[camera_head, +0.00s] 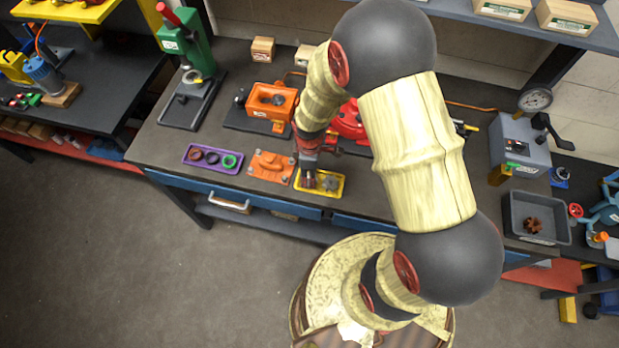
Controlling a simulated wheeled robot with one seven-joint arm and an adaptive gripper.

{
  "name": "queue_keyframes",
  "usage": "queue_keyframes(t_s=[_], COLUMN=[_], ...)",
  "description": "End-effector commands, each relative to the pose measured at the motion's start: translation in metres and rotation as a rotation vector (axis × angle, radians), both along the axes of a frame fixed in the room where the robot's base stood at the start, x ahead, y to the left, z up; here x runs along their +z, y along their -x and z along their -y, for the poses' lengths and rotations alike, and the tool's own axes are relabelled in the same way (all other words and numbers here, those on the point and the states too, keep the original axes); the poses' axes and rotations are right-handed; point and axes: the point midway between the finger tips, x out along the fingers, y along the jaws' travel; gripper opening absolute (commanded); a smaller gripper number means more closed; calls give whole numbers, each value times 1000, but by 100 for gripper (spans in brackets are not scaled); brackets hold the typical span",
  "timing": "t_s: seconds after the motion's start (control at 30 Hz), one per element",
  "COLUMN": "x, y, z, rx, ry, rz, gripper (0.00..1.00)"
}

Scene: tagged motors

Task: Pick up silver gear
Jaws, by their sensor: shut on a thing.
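My gripper (308,180) points down into the left part of a small yellow tray (341,194) at the front edge of the workbench. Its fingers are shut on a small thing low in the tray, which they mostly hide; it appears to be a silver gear. Grey, gear-like metal (329,184) shows in the tray just right of the fingers. It is too small to tell whether this is one part or more.
Left of the tray are an orange plate (270,166) and a purple tray (198,167) with several rings. An orange fixture (271,103) and a green press (186,42) stand behind. A grey bin (553,239) with a brown gear is at right.

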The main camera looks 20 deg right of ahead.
Motion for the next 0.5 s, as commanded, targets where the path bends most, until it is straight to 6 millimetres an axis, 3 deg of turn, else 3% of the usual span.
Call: queue_keyframes(t_s=[0.4, 0.5], x=[-1, 0], y=[1, 1], z=[0, 0], rx=[0, 0], ry=[0, 0], rz=[-2, -1], gripper=[2, 2])
